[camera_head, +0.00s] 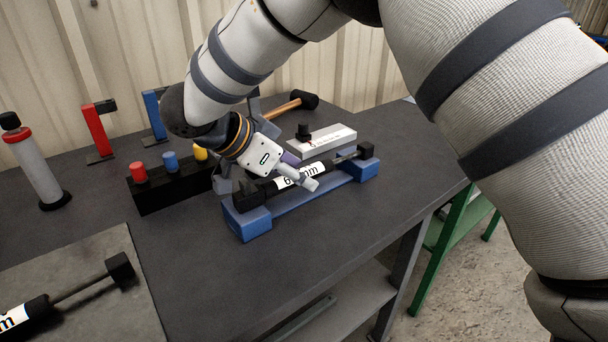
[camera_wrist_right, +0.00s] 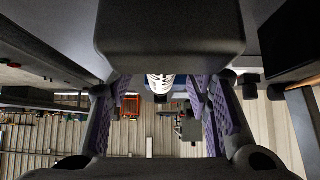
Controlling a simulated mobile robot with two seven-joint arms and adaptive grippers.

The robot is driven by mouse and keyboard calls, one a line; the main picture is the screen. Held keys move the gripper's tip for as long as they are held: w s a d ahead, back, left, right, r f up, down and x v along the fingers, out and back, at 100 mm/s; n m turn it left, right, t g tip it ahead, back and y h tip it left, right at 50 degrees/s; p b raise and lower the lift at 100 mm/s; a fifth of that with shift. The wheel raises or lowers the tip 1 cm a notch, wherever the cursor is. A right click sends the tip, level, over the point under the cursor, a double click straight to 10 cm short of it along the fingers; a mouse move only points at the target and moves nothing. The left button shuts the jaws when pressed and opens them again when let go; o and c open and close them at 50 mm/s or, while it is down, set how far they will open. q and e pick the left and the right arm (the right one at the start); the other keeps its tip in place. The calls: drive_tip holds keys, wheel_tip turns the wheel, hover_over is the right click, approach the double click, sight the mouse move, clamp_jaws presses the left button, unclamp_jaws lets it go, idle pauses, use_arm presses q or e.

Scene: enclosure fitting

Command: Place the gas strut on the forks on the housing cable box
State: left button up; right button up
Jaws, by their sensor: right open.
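A gas strut (camera_head: 342,161), black with a white printed label and block-like black ends, lies along a blue cradle (camera_head: 253,223) on the dark table. My right gripper (camera_head: 300,172) is open at the strut's labelled middle, and its near finger covers part of the label. In the right wrist view, a white printed cylinder (camera_wrist_right: 160,83) shows between the two purple-padded fingers; whether they touch it I cannot tell. A second, similar strut (camera_head: 75,288) lies on a grey mat (camera_head: 95,265) at the lower left, cut off by the picture edge. I cannot make out the housing cable box or forks. My left gripper is not in view.
A black block (camera_head: 155,195) with red, blue and yellow pegs stands left of the cradle. Behind are a grey box (camera_head: 325,140), a mallet (camera_head: 295,103), and red (camera_head: 97,130) and blue (camera_head: 154,115) stands. A grey-red cylinder (camera_head: 35,165) stands far left. The table's front middle is clear.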

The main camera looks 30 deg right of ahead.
drive_tip(key=shift+w, duration=0.1)
clamp_jaws()
